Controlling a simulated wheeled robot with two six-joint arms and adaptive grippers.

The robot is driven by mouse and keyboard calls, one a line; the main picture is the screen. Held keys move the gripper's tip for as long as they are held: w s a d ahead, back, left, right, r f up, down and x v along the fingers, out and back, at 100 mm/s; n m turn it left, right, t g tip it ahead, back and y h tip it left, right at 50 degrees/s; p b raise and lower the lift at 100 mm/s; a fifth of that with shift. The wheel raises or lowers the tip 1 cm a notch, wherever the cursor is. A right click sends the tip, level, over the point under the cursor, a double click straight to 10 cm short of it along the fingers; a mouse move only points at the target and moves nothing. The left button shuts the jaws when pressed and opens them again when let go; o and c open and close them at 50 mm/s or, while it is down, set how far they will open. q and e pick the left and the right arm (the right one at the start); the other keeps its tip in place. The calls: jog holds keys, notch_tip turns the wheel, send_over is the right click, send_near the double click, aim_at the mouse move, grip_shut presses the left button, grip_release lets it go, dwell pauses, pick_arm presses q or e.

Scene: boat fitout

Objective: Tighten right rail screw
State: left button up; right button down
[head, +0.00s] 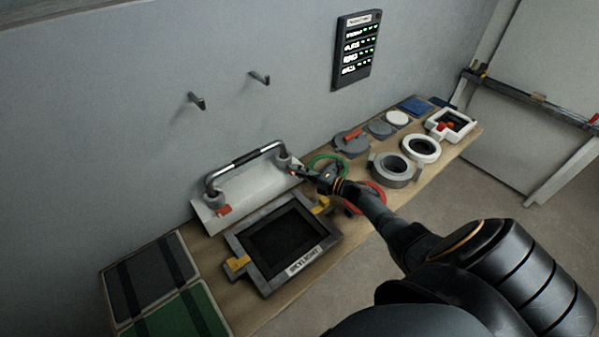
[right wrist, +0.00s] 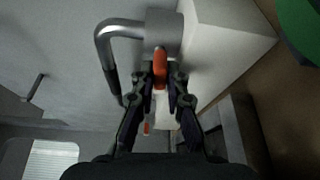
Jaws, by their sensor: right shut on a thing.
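The grab rail (head: 246,158) is a metal bar with a dark middle, bent down at both ends into round feet on a white panel (head: 252,191). Its right foot (head: 283,160) is at my right gripper (head: 300,173). In the right wrist view my right gripper (right wrist: 161,85) is shut on the orange right rail screw (right wrist: 160,68), right against the grey foot (right wrist: 163,30). Another orange piece, the left rail screw (head: 223,210), shows by the left foot. My left gripper is not in view.
A framed skylight (head: 318,262) with yellow latches lies in front of the panel. A green ring (head: 327,159), a red ring (head: 380,197) and several round fittings are to the right. Dark and green panels (head: 187,314) lie at left. Two hooks and a status board (head: 357,48) are on the wall.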

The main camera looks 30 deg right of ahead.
jog(key=c, duration=1.6)
grip_release()
jog(key=shift+c, duration=0.2)
jog(key=v, duration=1.2)
jog(key=shift+f, duration=0.1)
